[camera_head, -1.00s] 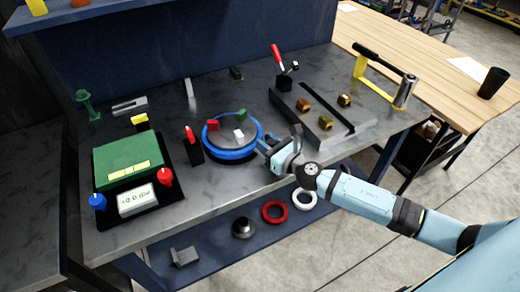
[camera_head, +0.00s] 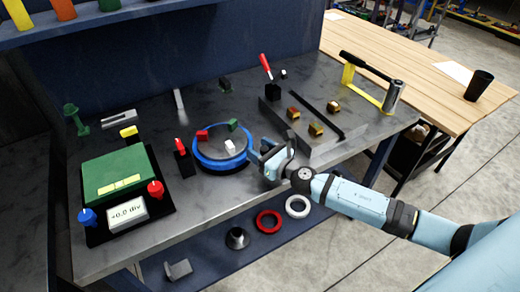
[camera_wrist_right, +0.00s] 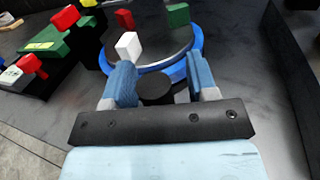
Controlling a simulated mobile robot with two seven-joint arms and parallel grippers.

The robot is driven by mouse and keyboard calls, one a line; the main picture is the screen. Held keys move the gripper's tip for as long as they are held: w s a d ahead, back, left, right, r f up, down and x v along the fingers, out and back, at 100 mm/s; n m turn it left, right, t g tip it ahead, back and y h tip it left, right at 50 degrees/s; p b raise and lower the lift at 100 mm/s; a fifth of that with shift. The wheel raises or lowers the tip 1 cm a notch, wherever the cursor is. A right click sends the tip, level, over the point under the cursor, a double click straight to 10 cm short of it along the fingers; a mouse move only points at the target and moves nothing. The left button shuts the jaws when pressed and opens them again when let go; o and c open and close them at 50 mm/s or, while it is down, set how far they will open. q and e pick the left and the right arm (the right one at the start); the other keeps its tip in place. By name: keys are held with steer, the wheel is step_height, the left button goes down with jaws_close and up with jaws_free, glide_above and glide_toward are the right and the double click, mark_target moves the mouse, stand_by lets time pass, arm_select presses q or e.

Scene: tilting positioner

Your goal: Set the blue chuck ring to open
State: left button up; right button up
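The blue chuck ring (camera_head: 222,168) surrounds a round grey chuck on the bench, with a red jaw (camera_head: 202,135), a green jaw (camera_head: 233,125) and a white jaw (camera_head: 230,146) on top. My right gripper (camera_head: 259,154) is at the ring's right front side. In the right wrist view, my right gripper (camera_wrist_right: 162,80) has its two blue fingers spread apart at the near edge of the blue ring (camera_wrist_right: 180,71). A short black cylinder (camera_wrist_right: 157,91) shows between the fingers; I cannot tell what it belongs to. Whether the fingers touch the ring is unclear. My left gripper is not in view.
A black post with a red top (camera_head: 183,158) stands close left of the ring. A green box (camera_head: 118,172) with red and blue knobs sits further left. Rings lie on the shelf below.

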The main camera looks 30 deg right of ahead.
steer(key=b+v, duration=0.3)
steer(key=v, duration=1.1)
